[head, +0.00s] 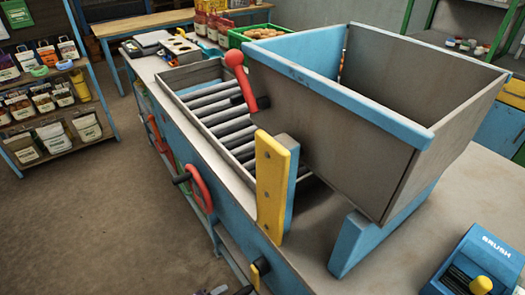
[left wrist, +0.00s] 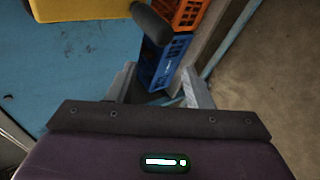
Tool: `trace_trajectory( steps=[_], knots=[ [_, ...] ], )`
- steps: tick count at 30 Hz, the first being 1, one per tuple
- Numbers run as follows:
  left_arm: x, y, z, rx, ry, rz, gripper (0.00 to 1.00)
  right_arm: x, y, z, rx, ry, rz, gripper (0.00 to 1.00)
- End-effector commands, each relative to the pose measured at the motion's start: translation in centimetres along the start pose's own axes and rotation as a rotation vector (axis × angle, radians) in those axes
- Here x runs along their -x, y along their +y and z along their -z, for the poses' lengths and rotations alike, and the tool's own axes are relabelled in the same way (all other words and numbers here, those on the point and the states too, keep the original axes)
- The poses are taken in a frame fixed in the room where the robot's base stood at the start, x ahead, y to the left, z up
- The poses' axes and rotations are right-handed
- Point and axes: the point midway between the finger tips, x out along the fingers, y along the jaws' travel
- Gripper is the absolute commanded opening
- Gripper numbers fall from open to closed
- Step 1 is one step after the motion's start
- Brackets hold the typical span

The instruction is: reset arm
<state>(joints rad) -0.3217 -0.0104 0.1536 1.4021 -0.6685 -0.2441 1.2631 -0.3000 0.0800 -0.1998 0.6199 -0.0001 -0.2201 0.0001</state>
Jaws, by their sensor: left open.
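My left gripper (left wrist: 158,88) shows in the left wrist view with its two grey fingers apart and no object visible between them. Beyond the fingers are a blue panel (left wrist: 75,60) and a blue crate (left wrist: 160,62). A dark rounded grip (left wrist: 151,22) is just past the fingers, beside a yellow part (left wrist: 85,8). In the head view only small dark pieces show at the bottom edge, and I cannot tell for sure whether they are my gripper. My right gripper is in neither view.
A large grey hopper (head: 400,110) with a blue rim stands on the workbench (head: 460,190). A red-knobbed lever (head: 236,62), a yellow plate (head: 270,180) and a red handwheel (head: 200,188) stick out near its front. Open floor (head: 90,220) lies left.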

Motion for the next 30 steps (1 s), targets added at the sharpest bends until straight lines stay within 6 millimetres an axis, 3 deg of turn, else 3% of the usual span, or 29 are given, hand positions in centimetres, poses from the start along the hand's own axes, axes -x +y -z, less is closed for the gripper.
trace_trajectory(
  steps=[3,9,21,29,30],
  knots=[
    [3.0,2.3,2.3,-0.369,0.054,0.197,0.46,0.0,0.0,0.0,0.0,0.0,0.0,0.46],
    [9.6,6.6,3.4,-0.78,0.04,0.475,0.46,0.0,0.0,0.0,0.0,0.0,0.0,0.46],
    [18.7,11.3,0.8,-1.062,-0.119,0.669,0.46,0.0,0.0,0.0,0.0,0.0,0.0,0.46],
    [22.9,13.0,-1.2,-1.148,-0.225,0.7,0.46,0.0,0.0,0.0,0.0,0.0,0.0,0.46],
    [21.9,12.2,-1.0,-1.144,-0.23,0.705,0.46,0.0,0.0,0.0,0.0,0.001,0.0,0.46]
  ],
)
